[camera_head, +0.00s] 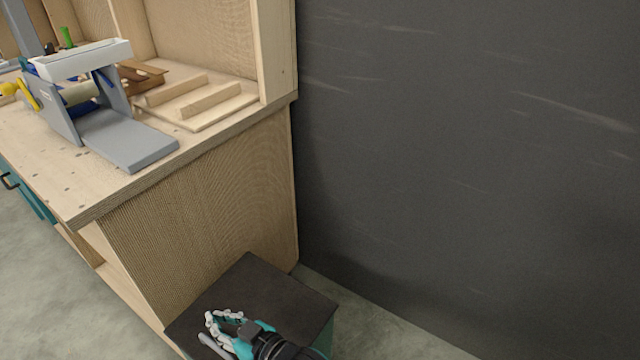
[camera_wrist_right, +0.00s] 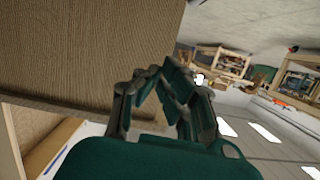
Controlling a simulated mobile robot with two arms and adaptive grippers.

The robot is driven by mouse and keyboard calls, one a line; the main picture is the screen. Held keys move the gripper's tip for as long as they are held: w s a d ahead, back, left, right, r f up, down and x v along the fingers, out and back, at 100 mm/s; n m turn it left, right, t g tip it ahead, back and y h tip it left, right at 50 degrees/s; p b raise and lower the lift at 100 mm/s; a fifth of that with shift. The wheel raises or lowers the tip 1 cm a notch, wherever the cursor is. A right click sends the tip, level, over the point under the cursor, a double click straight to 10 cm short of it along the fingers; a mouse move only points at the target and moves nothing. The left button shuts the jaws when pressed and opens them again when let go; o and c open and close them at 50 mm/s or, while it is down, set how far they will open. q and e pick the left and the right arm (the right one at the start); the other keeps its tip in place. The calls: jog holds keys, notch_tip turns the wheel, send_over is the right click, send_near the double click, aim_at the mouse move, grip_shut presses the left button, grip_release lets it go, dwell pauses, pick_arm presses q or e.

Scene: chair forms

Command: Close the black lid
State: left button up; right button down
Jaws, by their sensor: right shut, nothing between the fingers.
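The black lid (camera_head: 265,285) is at the bottom of the head view, beside the end panel of the workbench. It appears to lie flat on top of a teal box (camera_head: 325,342), of which only a little side shows. My right gripper (camera_head: 212,318) is over the near left part of the lid, its fingers pointing left. I cannot tell whether it touches the lid. In the right wrist view the same gripper (camera_wrist_right: 162,78) has its fingers drawn together, with nothing held. My left gripper is not in view.
The wooden workbench (camera_head: 200,200) stands close at the left, with a grey machine (camera_head: 120,140) and wooden strips (camera_head: 205,95) on top. A dark wall (camera_head: 460,150) closes off the right side. A narrow strip of floor (camera_head: 375,325) lies between box and wall.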

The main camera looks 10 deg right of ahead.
aim_at(221, 354)
jog(key=shift+n, duration=0.5)
jog(key=f, duration=0.1)
jog(key=s+a+f, duration=0.1)
jog(key=f, duration=0.1)
jog(key=f+b, duration=0.1)
jog(key=f, duration=0.1)
jog(key=shift+s+a+f, duration=0.1)
jog(key=shift+s+a, duration=0.2)
jog(key=shift+a, duration=0.05)
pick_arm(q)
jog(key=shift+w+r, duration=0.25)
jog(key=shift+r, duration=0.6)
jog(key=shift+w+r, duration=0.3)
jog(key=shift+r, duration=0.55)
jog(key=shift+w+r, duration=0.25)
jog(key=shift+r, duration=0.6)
pick_arm(e)
jog(key=shift+s+a+f, duration=0.15)
jog(key=shift+s+f, duration=0.05)
jog(key=shift+f, duration=0.55)
jog(key=shift+f, duration=0.1)
jog(key=v, duration=1.2)
jog(key=shift+s+a, duration=0.15)
